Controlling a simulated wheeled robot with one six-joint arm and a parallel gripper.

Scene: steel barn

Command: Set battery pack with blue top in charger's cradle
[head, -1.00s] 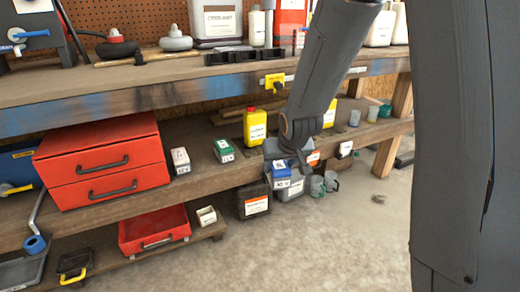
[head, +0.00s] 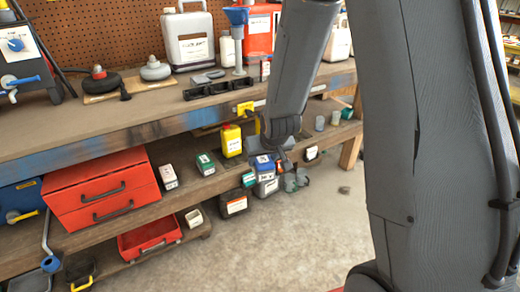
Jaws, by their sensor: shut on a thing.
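The battery pack with the blue top (head: 264,159) is small in the head view, at the front edge of the lower shelf. It has a white label. My gripper (head: 267,152) is around its top and shut on it, with the fingers partly hidden. The pack appears held above a grey pack (head: 266,189). I cannot tell for sure which thing is the charger. A long black holder with several compartments (head: 211,89) lies empty-looking on the workbench.
A teal-topped pack (head: 248,180) and a black labelled box (head: 234,203) stand close by the held pack. A yellow bottle (head: 231,140) stands behind. The bench edge (head: 150,131) overhangs the shelf. The concrete floor (head: 290,240) in front is clear.

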